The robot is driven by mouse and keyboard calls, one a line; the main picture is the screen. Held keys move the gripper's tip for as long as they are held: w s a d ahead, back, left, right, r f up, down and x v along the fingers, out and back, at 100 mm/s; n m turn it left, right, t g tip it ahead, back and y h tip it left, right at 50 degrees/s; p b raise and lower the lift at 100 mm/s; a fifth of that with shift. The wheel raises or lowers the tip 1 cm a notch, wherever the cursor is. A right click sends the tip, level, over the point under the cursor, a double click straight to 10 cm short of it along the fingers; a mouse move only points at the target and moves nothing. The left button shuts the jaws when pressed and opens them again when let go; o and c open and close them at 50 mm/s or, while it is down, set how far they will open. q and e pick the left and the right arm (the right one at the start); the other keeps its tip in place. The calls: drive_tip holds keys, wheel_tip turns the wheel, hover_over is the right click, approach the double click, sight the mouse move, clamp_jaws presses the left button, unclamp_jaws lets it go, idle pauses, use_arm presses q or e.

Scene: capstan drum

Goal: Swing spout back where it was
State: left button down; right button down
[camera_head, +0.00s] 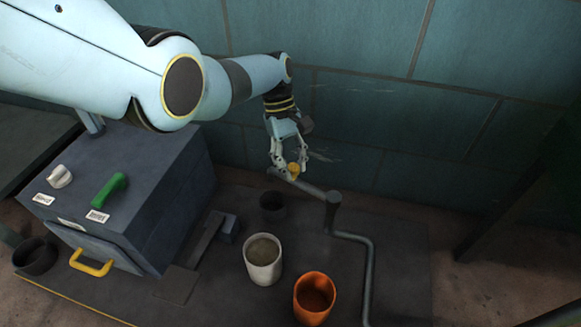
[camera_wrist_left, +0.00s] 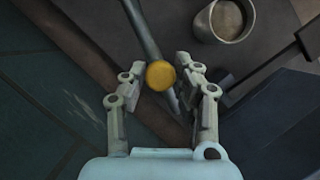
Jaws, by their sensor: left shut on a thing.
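The spout is a grey pipe (camera_head: 311,188) on an upright post, reaching to the left and ending in a yellow knob (camera_head: 293,170). My left gripper (camera_head: 290,169) is shut on the yellow knob at the spout's free end. In the left wrist view the round yellow knob (camera_wrist_left: 160,75) sits between the two fingers of my left gripper (camera_wrist_left: 161,80), and the grey spout (camera_wrist_left: 143,30) runs away from it toward the top. My right gripper is not in view.
A white cup (camera_head: 263,259) with light contents, an orange cup (camera_head: 314,298) and a dark cup (camera_head: 272,207) stand on the dark base. A grey box (camera_head: 120,185) with a green handle is left. A bent pipe (camera_head: 368,270) runs right. The tiled wall (camera_head: 400,140) is behind.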

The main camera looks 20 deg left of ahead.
use_arm(q)
drive_tip(key=shift+w, duration=0.15)
drive_tip(key=c, duration=1)
unclamp_jaws()
drive_tip(key=v, duration=1.2)
